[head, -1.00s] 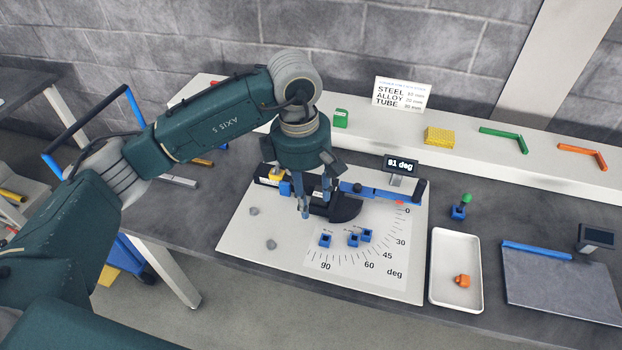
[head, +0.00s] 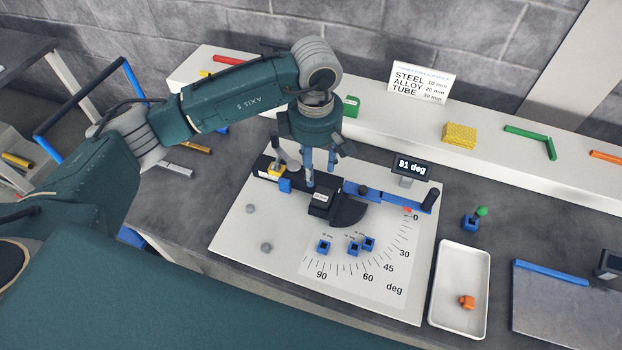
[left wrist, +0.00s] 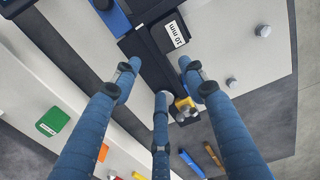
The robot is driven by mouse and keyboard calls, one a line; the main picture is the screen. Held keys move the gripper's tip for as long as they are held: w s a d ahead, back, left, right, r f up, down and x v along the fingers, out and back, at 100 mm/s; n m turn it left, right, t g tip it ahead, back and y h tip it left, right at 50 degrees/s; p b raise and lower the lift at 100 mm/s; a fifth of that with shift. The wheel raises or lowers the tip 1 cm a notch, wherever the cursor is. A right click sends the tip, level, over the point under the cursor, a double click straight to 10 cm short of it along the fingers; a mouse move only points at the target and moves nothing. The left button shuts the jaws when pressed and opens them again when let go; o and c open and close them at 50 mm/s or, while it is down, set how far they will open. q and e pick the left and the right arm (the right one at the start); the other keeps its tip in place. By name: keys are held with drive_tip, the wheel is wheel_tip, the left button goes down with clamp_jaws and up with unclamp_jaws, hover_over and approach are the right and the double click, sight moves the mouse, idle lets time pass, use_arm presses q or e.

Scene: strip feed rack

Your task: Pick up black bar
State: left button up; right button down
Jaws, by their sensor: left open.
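A long black bar-like piece (head: 266,168) lies along the back left of the bending fixture on the white board, behind a black block (head: 321,203) with a white label. I cannot tell whether it is a loose bar or part of the fixture. In the left wrist view the dark strip (left wrist: 152,76) runs between the fingertips, beside the block labelled 10 mm (left wrist: 171,34). My left gripper (head: 319,172) points down over the fixture, open and empty, its three fingers spread (left wrist: 159,76). Its fingers hide part of the strip. My right gripper is not in view.
A blue lever (head: 395,196) and a 91 deg display (head: 411,167) stand right of the fixture. Blue blocks (head: 353,249) sit on the angle scale. A white tray (head: 445,316) holds an orange piece.

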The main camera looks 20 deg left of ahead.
use_arm(q)
drive_tip(key=shift+f, duration=0.3)
drive_tip(key=f+p, duration=0.2)
drive_tip(key=f, duration=0.1)
drive_tip(key=f+p, duration=0.1)
drive_tip(key=shift+w+a+f, duration=0.15)
drive_tip(key=shift+a+f, duration=0.05)
drive_tip(key=shift+a, duration=0.1)
drive_tip(key=shift+f, duration=0.25)
drive_tip(key=shift+w+f, duration=0.1)
drive_tip(key=shift+f, duration=0.05)
drive_tip(key=shift+c, duration=0.8)
clamp_jaws()
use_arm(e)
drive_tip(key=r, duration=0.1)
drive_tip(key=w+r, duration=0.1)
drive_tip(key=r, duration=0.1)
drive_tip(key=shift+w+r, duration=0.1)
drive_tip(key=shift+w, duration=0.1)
